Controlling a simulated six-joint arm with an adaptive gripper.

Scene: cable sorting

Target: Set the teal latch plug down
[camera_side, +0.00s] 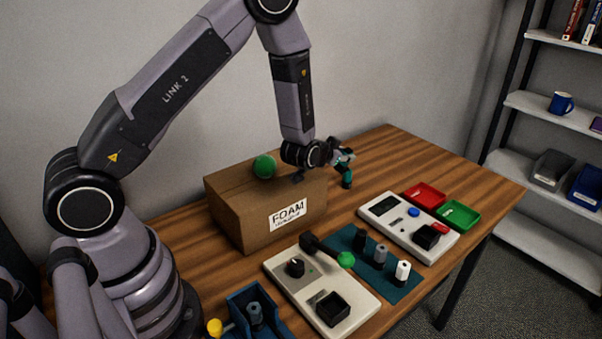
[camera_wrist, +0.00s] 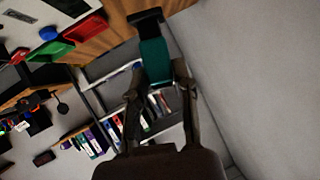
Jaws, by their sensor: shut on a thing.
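The teal latch plug (camera_wrist: 154,60) is between my gripper's fingertips (camera_wrist: 154,78) in the wrist view. It has a teal body and a dark end that points away from the fingers. In the side view the plug (camera_side: 347,178) hangs below my gripper (camera_side: 341,157), just right of the cardboard box. It appears to be above the wooden table; the side view does not clearly show a gap or contact. My gripper is shut on the plug.
A cardboard box (camera_side: 234,213) marked FOAM stands left of my gripper. A teal mat (camera_side: 352,268) with several plugs lies in front, between two pale panels (camera_side: 275,267) (camera_side: 378,227). Red (camera_side: 426,191) and green (camera_side: 459,213) trays sit at right. The table's back right (camera_side: 400,150) is clear.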

